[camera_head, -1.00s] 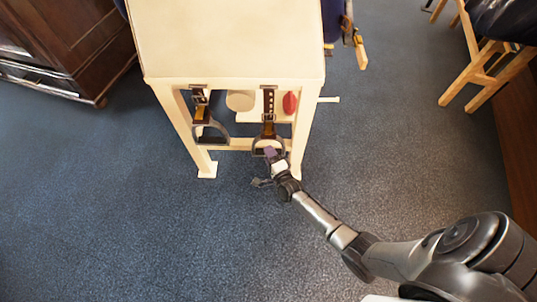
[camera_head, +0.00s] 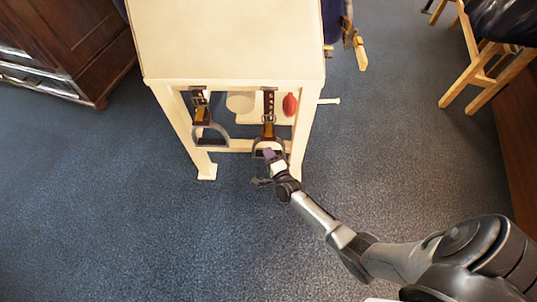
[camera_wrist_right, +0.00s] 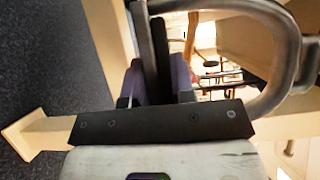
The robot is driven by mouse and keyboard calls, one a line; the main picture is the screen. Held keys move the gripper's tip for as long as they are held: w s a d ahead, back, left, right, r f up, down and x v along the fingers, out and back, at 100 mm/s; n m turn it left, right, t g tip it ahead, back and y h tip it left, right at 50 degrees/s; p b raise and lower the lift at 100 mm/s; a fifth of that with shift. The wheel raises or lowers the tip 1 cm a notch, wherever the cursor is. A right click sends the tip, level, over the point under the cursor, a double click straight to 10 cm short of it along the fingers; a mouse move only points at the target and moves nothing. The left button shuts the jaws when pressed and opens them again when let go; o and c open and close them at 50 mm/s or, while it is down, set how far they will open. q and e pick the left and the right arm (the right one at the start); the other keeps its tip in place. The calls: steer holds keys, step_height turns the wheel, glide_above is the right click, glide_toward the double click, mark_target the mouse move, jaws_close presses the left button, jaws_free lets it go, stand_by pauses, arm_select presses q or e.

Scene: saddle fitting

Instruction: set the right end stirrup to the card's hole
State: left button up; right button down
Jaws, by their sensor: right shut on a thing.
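The right end stirrup (camera_head: 257,148) is a grey metal arch hanging from a brown leather strap (camera_head: 269,103) with holes and a buckle, at the end of a cream stand. My right gripper (camera_head: 270,154), with purple finger pads, is shut on the stirrup's lower part. In the right wrist view the pads (camera_wrist_right: 157,82) stand either side of a dark bar, and the stirrup's arch (camera_wrist_right: 288,55) curves to the right. The other stirrup (camera_head: 211,133) hangs to the left on its own strap (camera_head: 200,104). I cannot make out a card. My left gripper is not in view.
The cream stand (camera_head: 230,40) has legs either side of the stirrups. A red oval object (camera_head: 290,104) is right of the strap, and a pale peg (camera_head: 329,101) sticks out beyond the right leg. The blue floor in front is clear. A dark cabinet (camera_head: 70,45) stands left.

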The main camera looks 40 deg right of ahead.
steer(key=shift+r+p, duration=0.4)
steer(key=shift+r, duration=0.05)
step_height(320, 180, up, 8)
steer(key=p, duration=0.7)
steer(key=shift+f, duration=0.3)
steer(key=c, duration=1)
jaws_free()
steer(key=shift+o, duration=0.2)
steer(key=shift+s, duration=0.1)
